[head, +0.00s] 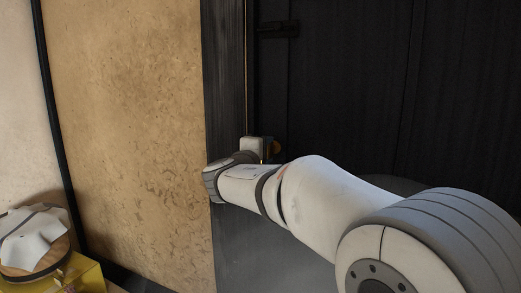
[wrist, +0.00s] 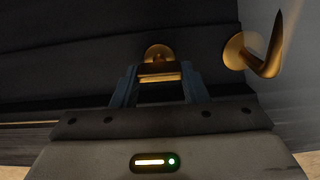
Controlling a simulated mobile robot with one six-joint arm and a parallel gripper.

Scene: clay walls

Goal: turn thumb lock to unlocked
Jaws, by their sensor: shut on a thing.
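The brass thumb lock (wrist: 158,52) shows in the wrist view, with a round plate on the dark door and a turn piece in front of it. My gripper (wrist: 158,78) has its two bluish fingers on either side of the turn piece and is shut on it. In the head view my gripper (head: 256,148) is at the door's left edge, partly hidden by my own arm. A small bit of brass (head: 277,147) shows just right of it; I cannot tell which fitting it is. The lock's angle is hard to read.
A brass lever handle (wrist: 262,56) stands out from the door just right of the lock in the wrist view. The dark door (head: 350,80) adjoins a dark post and a clay wall (head: 130,120). A yellow box (head: 82,275) bearing a round wooden item with white cloth stands lower left.

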